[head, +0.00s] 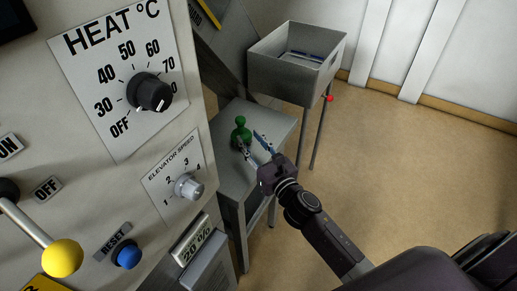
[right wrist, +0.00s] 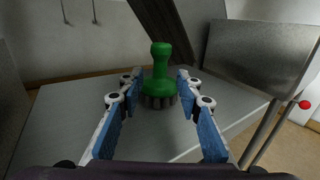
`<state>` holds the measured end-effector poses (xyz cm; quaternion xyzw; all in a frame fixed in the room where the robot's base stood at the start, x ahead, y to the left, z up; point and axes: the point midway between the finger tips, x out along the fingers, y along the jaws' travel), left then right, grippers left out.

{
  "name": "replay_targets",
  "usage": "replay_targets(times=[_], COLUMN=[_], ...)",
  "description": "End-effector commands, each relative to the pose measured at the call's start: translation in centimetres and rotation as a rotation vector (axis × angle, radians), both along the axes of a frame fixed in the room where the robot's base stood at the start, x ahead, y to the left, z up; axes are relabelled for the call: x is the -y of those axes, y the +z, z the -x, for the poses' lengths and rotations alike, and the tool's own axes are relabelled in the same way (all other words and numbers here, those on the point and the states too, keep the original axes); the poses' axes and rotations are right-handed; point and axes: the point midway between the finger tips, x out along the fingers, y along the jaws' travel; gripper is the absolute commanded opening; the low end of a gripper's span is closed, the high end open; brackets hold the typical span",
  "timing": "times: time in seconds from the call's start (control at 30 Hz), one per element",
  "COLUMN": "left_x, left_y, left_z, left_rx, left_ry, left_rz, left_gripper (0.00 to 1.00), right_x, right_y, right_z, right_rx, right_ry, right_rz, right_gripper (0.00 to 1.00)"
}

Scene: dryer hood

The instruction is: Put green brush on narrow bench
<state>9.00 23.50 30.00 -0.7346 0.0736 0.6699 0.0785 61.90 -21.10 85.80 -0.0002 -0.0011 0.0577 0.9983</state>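The green brush (head: 240,131) stands upright on a grey metal bench (head: 228,168), with its bristles down and its knob up. In the right wrist view the brush (right wrist: 160,78) is between the far ends of my right gripper's blue-padded fingers. My right gripper (head: 253,143) reaches in over the bench from the lower right. Its fingers are spread apart, one on each side of the brush, and I see no firm grip. The bench top (right wrist: 70,115) also shows in the right wrist view. My left gripper is in neither view.
A grey metal bin (head: 283,75) on legs stands behind the bench, with a red knob (head: 329,98) beside it. A control panel with a heat dial (head: 149,92) and a yellow-knobbed lever (head: 62,258) fills the left. The brown floor at right is clear.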

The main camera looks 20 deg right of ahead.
Motion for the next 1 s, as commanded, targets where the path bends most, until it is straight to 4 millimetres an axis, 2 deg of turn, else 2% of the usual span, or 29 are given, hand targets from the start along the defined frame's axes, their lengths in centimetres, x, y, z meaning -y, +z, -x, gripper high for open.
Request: replay_targets(times=[0.1, 0.3, 0.47, 0.9, 1.0], left_x=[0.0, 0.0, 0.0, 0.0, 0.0], left_y=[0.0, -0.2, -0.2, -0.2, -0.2], left_z=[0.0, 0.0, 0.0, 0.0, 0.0], left_rx=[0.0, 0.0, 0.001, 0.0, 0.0], left_ry=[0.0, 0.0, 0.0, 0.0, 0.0], left_rz=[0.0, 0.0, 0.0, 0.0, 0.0], left_gripper=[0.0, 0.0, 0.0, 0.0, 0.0], right_x=[0.3, 0.6, 0.6, 0.6, 0.9], right_y=[-0.1, -0.1, 0.0, 0.0, -0.1], right_z=[2.4, 4.7, 5.3, 5.2, 5.4], right_rx=[-0.002, 0.0, 0.0, 0.0, -0.012], right_ry=[0.0, -0.001, -0.001, -0.001, -0.017], right_rz=[0.0, 0.0, -0.001, -0.002, -0.045], right_gripper=[0.33, 0.33, 0.33, 0.33, 0.33])
